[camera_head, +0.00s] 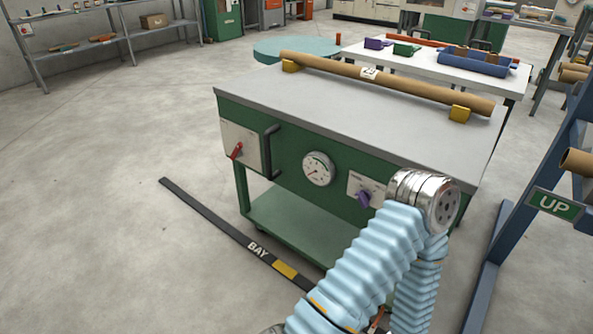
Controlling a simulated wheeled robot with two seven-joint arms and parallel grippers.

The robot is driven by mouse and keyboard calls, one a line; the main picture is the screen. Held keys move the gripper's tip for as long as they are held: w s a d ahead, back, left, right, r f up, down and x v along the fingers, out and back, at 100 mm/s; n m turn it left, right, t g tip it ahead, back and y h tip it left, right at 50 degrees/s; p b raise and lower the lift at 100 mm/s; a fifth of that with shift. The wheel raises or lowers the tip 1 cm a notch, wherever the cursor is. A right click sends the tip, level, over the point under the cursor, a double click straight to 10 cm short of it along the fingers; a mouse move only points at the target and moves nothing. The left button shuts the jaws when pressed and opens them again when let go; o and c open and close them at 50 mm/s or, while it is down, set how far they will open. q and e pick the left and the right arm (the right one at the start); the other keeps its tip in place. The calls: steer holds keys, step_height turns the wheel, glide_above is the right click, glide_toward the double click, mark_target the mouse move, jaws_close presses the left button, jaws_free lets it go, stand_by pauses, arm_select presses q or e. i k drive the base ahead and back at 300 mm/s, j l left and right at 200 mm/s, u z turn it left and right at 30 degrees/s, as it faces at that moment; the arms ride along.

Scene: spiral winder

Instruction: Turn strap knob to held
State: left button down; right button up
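A purple knob (364,198) sits on a white panel (355,188) on the green front of the cart-like machine (345,112). The panel's lettering is too small to read, so I cannot tell the knob's setting. My arm in a light blue sleeve rises from the bottom, and its metal joint hides the area just right of the knob. Neither gripper's fingers show. A round dial gauge (318,168) is left of the knob. A red lever (237,151) is on another white panel at the far left.
A cardboard tube (385,83) lies across the machine top between yellow blocks (460,114). A black handle (270,151) juts from the front. A blue frame with an UP sign (554,204) stands at right. Floor at left is clear beyond the BAY strip (215,223).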

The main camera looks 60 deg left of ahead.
mark_target(363, 196)
steer(key=k+u, duration=0.1)
steer(key=u, duration=1.75)
